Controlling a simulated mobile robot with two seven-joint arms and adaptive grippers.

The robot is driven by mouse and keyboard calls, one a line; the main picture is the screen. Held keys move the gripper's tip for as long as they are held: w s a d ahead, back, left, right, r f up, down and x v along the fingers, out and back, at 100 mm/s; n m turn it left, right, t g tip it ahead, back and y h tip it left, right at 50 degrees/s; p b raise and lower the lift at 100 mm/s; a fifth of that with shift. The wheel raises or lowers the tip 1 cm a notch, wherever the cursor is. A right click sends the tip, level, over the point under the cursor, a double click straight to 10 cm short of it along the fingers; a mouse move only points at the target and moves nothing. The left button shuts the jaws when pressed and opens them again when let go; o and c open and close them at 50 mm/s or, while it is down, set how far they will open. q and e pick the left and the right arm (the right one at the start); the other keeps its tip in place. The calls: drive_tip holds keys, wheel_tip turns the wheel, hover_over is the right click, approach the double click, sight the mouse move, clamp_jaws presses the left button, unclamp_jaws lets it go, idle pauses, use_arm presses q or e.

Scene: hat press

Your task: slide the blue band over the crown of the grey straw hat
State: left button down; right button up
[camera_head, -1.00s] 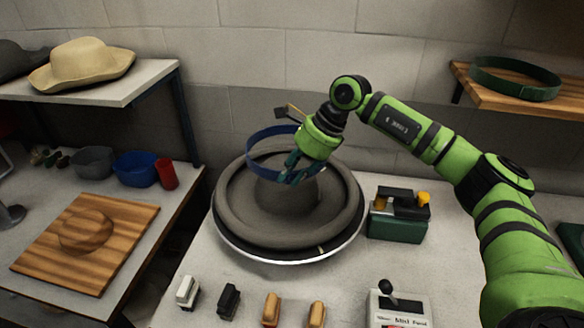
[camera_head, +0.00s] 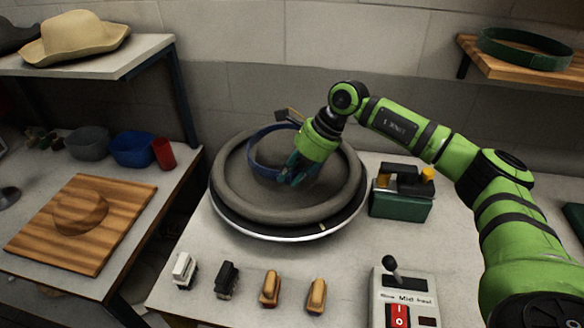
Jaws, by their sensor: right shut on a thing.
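The grey straw hat (camera_head: 235,196) lies brim-down on a round, light-rimmed plate (camera_head: 268,236) on the table, its rolled brim forming a wide ring. Its crown is in the middle, partly hidden by my right gripper and the band. The blue band (camera_head: 262,168) is a thin ring, low at the crown and tilted, with its left side lower around the crown's left. My right gripper (camera_head: 291,177) is shut on the band's right side, just above the hat. Whether the band touches the crown I cannot tell. My left gripper is not in view.
A green box tool (camera_head: 401,200) stands right of the hat. Brushes (camera_head: 270,288) and a switch box (camera_head: 403,300) stand in front. A wooden board (camera_head: 82,222), bowls (camera_head: 132,149) and a shelf with a cream hat (camera_head: 72,38) are left. A green band (camera_head: 522,48) lies on the right shelf.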

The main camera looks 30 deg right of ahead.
drive_tip(key=shift+f+b, duration=1.45)
drive_tip(key=shift+f, duration=0.5)
drive_tip(key=shift+f+b, duration=0.65)
drive_tip(key=shift+b, duration=0.1)
